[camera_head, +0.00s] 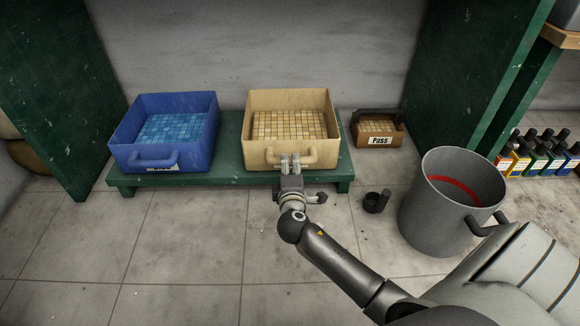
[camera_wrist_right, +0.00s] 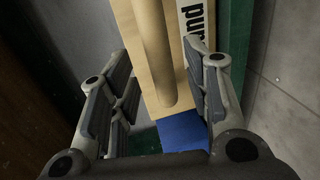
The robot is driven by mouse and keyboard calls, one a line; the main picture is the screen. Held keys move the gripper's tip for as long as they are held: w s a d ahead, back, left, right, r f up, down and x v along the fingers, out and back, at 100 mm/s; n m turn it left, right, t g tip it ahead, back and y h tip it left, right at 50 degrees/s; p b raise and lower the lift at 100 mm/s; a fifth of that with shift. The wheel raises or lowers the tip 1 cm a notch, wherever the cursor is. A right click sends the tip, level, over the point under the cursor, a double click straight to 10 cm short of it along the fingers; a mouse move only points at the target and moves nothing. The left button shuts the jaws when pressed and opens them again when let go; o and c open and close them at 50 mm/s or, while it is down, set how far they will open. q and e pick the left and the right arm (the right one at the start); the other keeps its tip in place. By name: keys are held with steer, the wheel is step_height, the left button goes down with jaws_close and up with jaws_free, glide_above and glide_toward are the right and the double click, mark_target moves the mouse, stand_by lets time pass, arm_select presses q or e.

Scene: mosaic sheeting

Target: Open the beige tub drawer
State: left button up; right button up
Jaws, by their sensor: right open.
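The beige tub drawer (camera_head: 259,150) sits on a low green shelf, with small beige tiles inside and a bar handle (camera_head: 324,156) on its front. My right gripper (camera_head: 290,160) is at the front of this handle, near its middle. In the right wrist view the gripper (camera_wrist_right: 160,95) is open, and the beige handle (camera_wrist_right: 154,50) shows between and beyond its fingers. I cannot tell whether the fingers touch it. A white label with dark letters (camera_wrist_right: 196,20) is partly visible on the tub's front. My left gripper is not in view.
A blue tub (camera_head: 192,160) with blue tiles stands left on the green shelf (camera_head: 230,172). A small box labelled Pass (camera_head: 380,141) stands to the right. A grey bucket (camera_head: 440,215) and a small dark cup (camera_head: 375,203) are on the floor. The tiled floor at front left is clear.

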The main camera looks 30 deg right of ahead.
mark_target(290, 163)
steer(key=shift+b+x, duration=0.8)
steer(key=shift+x, duration=1.4)
steer(key=shift+a, duration=0.1)
steer(key=shift+c, duration=0.2)
jaws_close()
